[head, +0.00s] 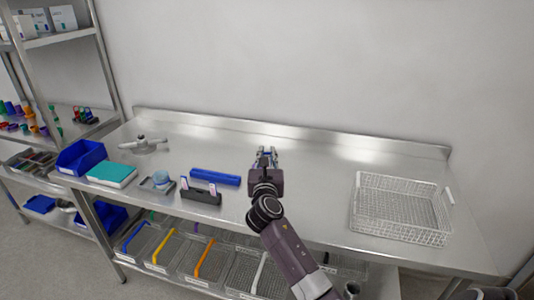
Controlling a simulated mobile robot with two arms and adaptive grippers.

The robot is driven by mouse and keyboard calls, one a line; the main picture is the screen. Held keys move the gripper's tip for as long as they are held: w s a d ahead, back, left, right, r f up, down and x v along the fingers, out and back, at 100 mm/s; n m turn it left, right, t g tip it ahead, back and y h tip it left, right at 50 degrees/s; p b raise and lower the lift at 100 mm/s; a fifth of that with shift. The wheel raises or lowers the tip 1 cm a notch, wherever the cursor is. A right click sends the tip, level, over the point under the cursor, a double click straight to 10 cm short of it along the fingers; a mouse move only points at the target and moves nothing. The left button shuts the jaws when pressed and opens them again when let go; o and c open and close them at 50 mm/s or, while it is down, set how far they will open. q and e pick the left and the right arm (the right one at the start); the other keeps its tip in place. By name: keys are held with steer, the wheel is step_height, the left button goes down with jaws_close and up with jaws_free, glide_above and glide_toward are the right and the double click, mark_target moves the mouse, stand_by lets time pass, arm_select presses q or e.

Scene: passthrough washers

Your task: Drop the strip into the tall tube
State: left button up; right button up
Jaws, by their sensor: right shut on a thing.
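My right gripper (267,157) is over the middle of the steel bench, pointing toward the back wall. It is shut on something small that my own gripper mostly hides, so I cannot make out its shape. Small bluish and metallic parts show around the fingertips; I cannot tell whether any belong to a tube or rack behind. A dark holder (202,195) at the bench's front left has two upright, pale, strip-like pieces, one at its left end (184,183) and one at its right (212,187). I cannot clearly identify the tall tube. My left gripper is out of view.
The steel bench (318,172) is clear right of my arm up to a white wire basket (398,228). A blue bar (216,177), a small tray with a light blue round thing (160,178), a teal box (112,174) and a blue bin (80,157) stand left.

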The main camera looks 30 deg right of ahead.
steer(key=shift+f, duration=0.2)
stand_by(0.6)
steer(key=shift+f, duration=0.2)
stand_by(0.3)
steer(key=shift+f+b, duration=1.7)
steer(key=shift+f, duration=0.7)
steer(key=o, duration=1.3)
steer(key=shift+r+p, duration=3.55)
steer(key=shift+p, duration=0.4)
